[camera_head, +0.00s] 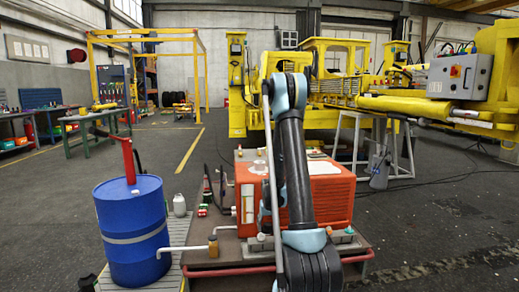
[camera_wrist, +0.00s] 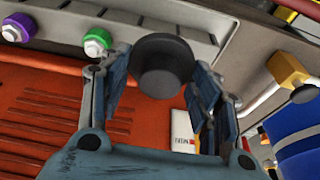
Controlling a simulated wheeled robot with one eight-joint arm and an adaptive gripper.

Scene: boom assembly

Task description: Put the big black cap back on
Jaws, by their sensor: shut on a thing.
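The big black cap (camera_wrist: 165,66) is round, with a wide rim and a narrower face, and sits between my fingers in the wrist view. My gripper (camera_wrist: 163,82) is shut on it, one finger on each side. The cap overlaps the grey ledge (camera_wrist: 215,22) of the orange machine (camera_wrist: 50,110); I cannot tell whether it touches the ledge or is apart from it. In the head view my arm stands in front of the orange machine (camera_head: 325,190) and hides much of it. The gripper and cap cannot be made out there.
Purple (camera_wrist: 16,28) and green (camera_wrist: 97,41) caps sit along the ledge, left of the black cap. A yellow elbow fitting (camera_wrist: 286,70) with a white pipe is at right. A blue drum (camera_head: 135,220) and a white bottle (camera_head: 179,205) stand left of the machine.

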